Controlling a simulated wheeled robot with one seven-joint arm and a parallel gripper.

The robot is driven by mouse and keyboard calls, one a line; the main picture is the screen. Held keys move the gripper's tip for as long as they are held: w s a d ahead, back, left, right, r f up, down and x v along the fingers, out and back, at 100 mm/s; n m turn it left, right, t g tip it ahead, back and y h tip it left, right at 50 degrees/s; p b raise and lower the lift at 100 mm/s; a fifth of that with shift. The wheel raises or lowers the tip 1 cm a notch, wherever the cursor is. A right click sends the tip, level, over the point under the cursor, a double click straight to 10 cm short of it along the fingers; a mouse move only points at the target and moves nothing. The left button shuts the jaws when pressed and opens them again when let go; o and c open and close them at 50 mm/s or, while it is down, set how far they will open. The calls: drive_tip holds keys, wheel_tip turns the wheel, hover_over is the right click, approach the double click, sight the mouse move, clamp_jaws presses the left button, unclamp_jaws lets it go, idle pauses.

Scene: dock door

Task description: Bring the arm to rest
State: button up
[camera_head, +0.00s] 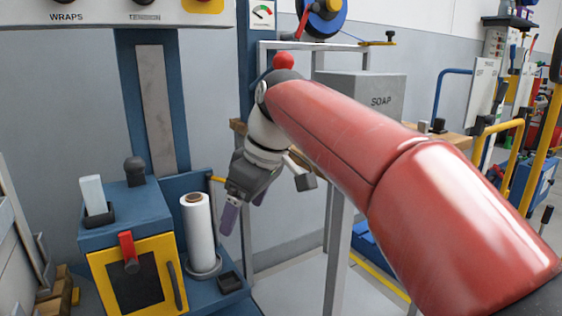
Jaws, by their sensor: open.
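My arm (350,140) is red with a grey wrist and reaches in from the lower right toward the middle of the view. My gripper (243,212) hangs at its end, pointing down and a little left. Its fingers are purple and grey, open, and nothing shows between them. It is in the air just right of a white film roll (199,232), apart from it as far as I can see. Part of the far finger is hard to make out.
A blue machine (120,215) with a yellow-framed door (138,278) and red handle stands at the lower left. A grey SOAP box (372,97) sits behind my arm. Yellow rails (490,128) and a blue cart stand at the right.

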drive_tip(key=s+d+f+m+t+h+p, duration=0.1)
drive_tip(key=s+d+f+m+p, duration=0.1)
drive_tip(key=s+d, duration=0.4)
drive_tip(key=s+d+f+m+t+h+p, duration=0.1)
drive_tip(key=s+d+f+m+p, duration=0.1)
drive_tip(key=s+d+f+m, duration=0.3)
drive_tip(key=s+d+f+m+t+h+p, duration=0.1)
drive_tip(key=s+d+f+m+p, duration=0.1)
drive_tip(key=s+d+m, duration=0.4)
drive_tip(key=s+d+f, duration=0.1)
drive_tip(key=d, duration=0.3)
drive_tip(key=shift+d+f+t+h+p, duration=0.25)
drive_tip(key=shift+f+t+h+p, duration=0.05)
drive_tip(key=shift+f+h+p, duration=0.1)
drive_tip(key=shift+r, duration=0.1)
